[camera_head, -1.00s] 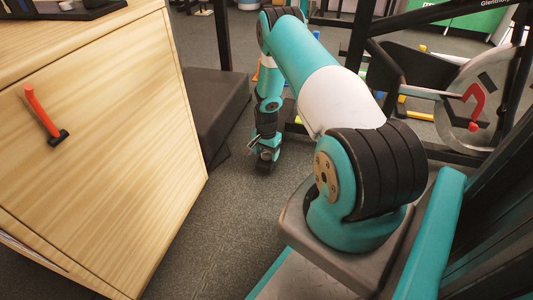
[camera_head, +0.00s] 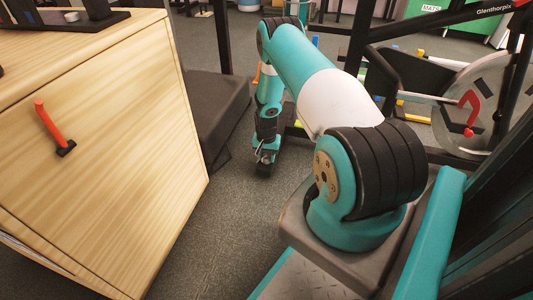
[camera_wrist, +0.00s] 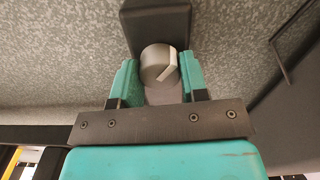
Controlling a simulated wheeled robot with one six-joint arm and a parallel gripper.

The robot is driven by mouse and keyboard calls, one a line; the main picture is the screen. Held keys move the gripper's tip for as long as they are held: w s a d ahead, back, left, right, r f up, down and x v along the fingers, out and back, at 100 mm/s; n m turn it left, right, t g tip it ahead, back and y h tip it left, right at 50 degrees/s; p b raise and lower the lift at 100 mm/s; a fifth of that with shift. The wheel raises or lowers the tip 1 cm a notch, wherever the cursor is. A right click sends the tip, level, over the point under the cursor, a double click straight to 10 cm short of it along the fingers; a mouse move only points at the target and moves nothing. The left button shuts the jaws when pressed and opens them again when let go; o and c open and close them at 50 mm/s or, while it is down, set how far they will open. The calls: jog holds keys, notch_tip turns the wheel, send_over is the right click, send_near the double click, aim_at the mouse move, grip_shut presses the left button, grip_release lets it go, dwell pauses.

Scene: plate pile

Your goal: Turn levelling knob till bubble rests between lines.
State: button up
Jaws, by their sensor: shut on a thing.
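In the wrist view, a round grey knob (camera_wrist: 155,62) with a pale pointer line lies between the two teal fingers of my gripper (camera_wrist: 158,66). The fingers are shut on its sides. The pale line slants towards the right finger. A dark block (camera_wrist: 158,24) stands right behind the knob. In the head view, my gripper (camera_head: 264,158) hangs low near the floor, beside a dark padded block; the knob cannot be made out there. I see no bubble or level lines in either view.
A wooden cabinet (camera_head: 110,150) with a red handle (camera_head: 52,125) fills the left. A dark padded block (camera_head: 215,110) stands beside it. A black frame with a grey disc (camera_head: 485,100) is at the right. Bare speckled floor (camera_head: 225,225) lies between the cabinet and my base.

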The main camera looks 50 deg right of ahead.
aim_at(267, 156)
jog(key=n+p, duration=0.2)
jog(key=n, duration=0.3)
jog(key=shift+n, duration=0.4)
dwell(0.4)
jog(key=o, duration=0.9)
jog(key=shift+r, duration=0.1)
notch_tip(267, 156, up, 17)
jog(key=p, duration=0.9)
jog(key=shift+r, duration=0.1)
jog(key=shift+s, duration=0.15)
